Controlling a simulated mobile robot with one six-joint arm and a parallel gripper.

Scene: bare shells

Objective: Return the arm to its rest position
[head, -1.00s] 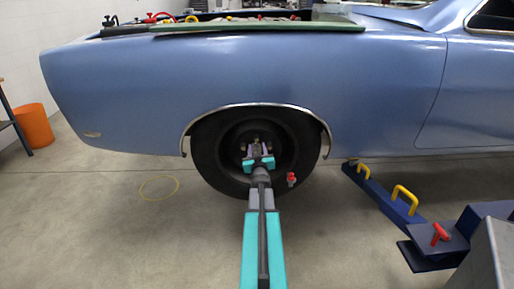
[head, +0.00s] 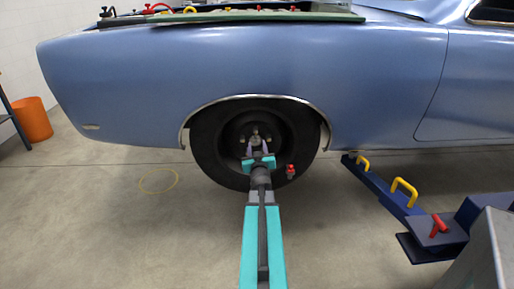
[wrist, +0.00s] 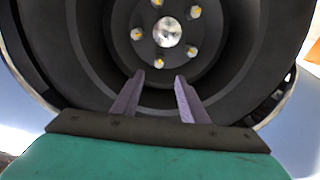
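My gripper (head: 257,147) is at the end of my teal and grey arm, which stretches straight forward to the front wheel (head: 208,145) of a blue car. In the wrist view my gripper (wrist: 157,85) shows two purple-grey fingers held apart with nothing between them. The wheel (wrist: 90,50) fills that view beyond the fingertips, with a bright hub and several yellowish bolts above them. Whether the fingertips touch the wheel cannot be told.
The blue car body (head: 110,80) spans the view, with a green mat (head: 260,17) on top. A blue lift arm (head: 380,187) with yellow handles lies at right. An orange bin (head: 33,119) stands at left. A yellow ring (head: 158,181) lies on open floor. A small red-topped object (head: 290,172) is beside the wheel.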

